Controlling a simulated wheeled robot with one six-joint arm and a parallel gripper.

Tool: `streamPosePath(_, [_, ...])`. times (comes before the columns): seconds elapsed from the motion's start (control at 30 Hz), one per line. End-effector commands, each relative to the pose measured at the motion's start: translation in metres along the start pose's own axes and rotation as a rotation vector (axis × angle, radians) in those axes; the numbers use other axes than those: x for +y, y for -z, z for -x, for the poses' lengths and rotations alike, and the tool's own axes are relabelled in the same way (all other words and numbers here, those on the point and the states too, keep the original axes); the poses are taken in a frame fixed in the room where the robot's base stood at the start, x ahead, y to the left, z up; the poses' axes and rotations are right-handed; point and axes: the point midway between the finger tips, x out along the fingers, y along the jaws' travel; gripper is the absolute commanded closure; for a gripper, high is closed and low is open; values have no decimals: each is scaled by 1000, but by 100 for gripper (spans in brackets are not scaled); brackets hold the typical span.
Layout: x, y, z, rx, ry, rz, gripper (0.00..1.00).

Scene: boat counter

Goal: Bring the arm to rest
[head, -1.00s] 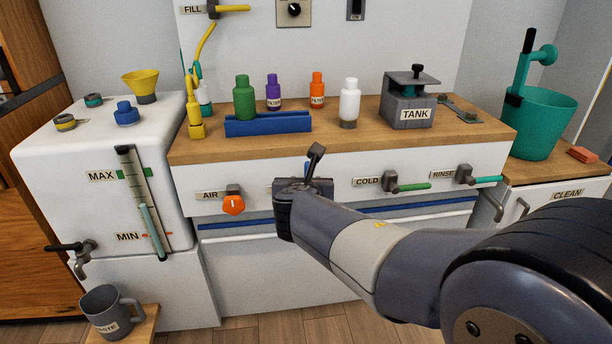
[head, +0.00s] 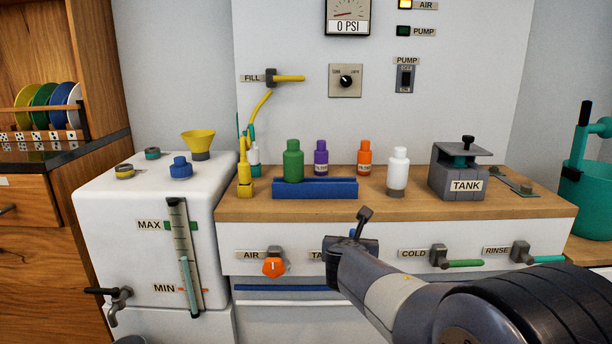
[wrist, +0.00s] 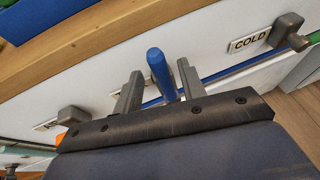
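My gripper (head: 354,238) is in front of the white counter front, between the AIR and COLD valves, seen mostly from behind in the head view. In the wrist view my gripper (wrist: 159,72) is open, with one grey finger on each side of a blue valve handle (wrist: 160,68). Gaps show between the handle and both fingers.
The AIR valve (head: 274,267) has an orange knob. The COLD valve (head: 440,257) and RINSE valve (head: 522,252) stick out at right. Bottles and a grey TANK box (head: 459,178) stand on the wooden top. A white tank (head: 140,225) is at left.

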Motion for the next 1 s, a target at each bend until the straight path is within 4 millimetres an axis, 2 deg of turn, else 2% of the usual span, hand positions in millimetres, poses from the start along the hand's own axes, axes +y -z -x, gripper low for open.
streamPosePath(0.1, [0,2,-16,1,1,0,61])
streamPosePath(0.27, [0,0,-26,0,0,0,61])
streamPosePath(0.67, [-2,0,-25,3,-7,-16,61])
streamPosePath(0.87, [0,-2,-12,-1,-2,1,61])
streamPosePath(1.0, [1,-3,10,-2,-3,0,61])
